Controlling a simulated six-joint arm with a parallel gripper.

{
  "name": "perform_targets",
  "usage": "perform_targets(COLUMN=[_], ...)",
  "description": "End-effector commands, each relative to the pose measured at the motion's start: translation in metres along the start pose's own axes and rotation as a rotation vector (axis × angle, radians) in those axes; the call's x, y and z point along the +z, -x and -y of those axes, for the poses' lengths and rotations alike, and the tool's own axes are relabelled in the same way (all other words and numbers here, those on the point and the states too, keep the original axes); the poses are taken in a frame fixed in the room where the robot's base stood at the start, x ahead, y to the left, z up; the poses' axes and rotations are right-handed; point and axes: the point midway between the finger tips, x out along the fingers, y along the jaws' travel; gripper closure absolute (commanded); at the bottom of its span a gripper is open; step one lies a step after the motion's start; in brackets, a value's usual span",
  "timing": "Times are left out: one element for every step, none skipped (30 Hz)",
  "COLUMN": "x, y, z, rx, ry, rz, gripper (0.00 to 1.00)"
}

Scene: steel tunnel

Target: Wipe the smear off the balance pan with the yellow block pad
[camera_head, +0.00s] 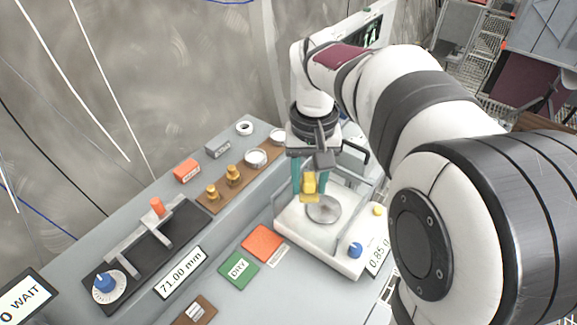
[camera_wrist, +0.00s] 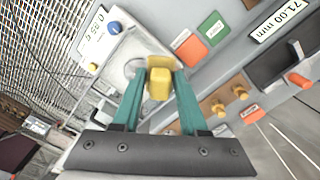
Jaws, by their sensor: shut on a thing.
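My gripper (camera_head: 310,188) has teal fingers and is shut on the yellow block pad (camera_head: 309,184). The pad also shows between the fingertips in the wrist view (camera_wrist: 160,80). The round grey balance pan (camera_head: 323,209) sits on the white balance (camera_head: 300,222), directly below the pad. The pad overlaps the pan's left rear part in the head view; I cannot tell whether it touches. I cannot make out a smear on the visible part of the pan. The balance display (camera_head: 377,256) reads 0.85 g.
A clear-sided frame stands around the pan. A blue knob (camera_head: 355,250) and a yellow knob (camera_head: 378,210) are on the balance. An orange pad (camera_head: 262,243) and a green DRY pad (camera_head: 239,268) lie to the left. Brass weights (camera_head: 232,175) stand on a wooden strip behind.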

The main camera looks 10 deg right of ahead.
Motion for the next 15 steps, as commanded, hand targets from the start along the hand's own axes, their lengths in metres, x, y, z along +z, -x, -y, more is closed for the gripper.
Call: perform_targets(x=[-0.005,-0.009,-0.016,-0.021,-0.025,-0.032,-0.037,-0.041,-0.049,-0.054,-0.059,-0.066,-0.071,-0.076,-0.083], y=[0.006,0.007,0.006,0.003,-0.001,-0.006,-0.011,-0.016,-0.023,-0.029,-0.036,-0.045,-0.051,-0.059,-0.068], z=[-0.004,-0.007,-0.009,-0.011,-0.012,-0.014,-0.015,-0.016,-0.018,-0.019,-0.021,-0.023,-0.025,-0.027,-0.029], rx=[-0.002,-0.002,-0.002,-0.002,-0.003,-0.003,-0.003,-0.003,-0.002,-0.002,-0.002,-0.002,-0.002,-0.002,-0.002], ry=[0.011,0.007,-0.013,-0.034,-0.059,-0.094,-0.124,-0.154,-0.197,-0.233,-0.27,-0.32,-0.358,-0.397,-0.445], rz=[-0.003,-0.001,0.001,0.002,0.003,0.003,0.004,0.004,0.003,0.005,0.004,0.005,0.005,0.005,0.005], gripper=[1.0,1.0,1.0,1.0,1.0,1.0,1.0,1.0,1.0,1.0,1.0,1.0,1.0,1.0,1.0])
